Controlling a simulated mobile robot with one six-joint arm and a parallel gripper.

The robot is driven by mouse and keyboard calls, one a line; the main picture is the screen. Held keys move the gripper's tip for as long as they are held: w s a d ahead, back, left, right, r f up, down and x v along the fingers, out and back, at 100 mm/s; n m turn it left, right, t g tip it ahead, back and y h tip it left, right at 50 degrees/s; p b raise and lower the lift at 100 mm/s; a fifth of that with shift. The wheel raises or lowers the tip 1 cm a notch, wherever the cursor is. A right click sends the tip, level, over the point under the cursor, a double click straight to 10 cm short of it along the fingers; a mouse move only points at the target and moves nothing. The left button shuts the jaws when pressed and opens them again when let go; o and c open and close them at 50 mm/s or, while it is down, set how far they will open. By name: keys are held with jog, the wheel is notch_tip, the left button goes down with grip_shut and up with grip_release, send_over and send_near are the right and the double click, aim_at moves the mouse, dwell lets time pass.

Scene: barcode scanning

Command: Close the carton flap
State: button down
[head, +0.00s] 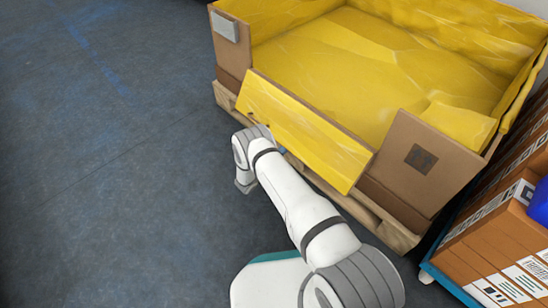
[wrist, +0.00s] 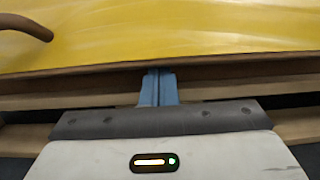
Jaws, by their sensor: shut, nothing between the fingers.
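The large brown carton (head: 437,150) has a yellow lining and an open top. Its flap (head: 305,130) in the near wall hangs folded outward and down, yellow side up. In the wrist view the flap's yellow face (wrist: 170,35) fills the top, with its lower edge just above my fingertips. My gripper (wrist: 158,76) is shut and empty, its blue fingers together at or just under that edge. I cannot tell whether they touch it. In the head view my gripper (head: 281,150) is mostly hidden by my arm; a bit of blue shows beside the flap.
The carton stands on a wooden pallet (head: 395,232), whose slats also show behind my fingers in the wrist view (wrist: 220,88). Stacked labelled boxes (head: 490,255) on a blue base stand close at the right. A curved brown piece (wrist: 25,27) shows over the yellow. The floor at left is clear.

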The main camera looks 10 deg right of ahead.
jog(key=shift+b+x, duration=0.35)
jog(key=shift+x, duration=1.3)
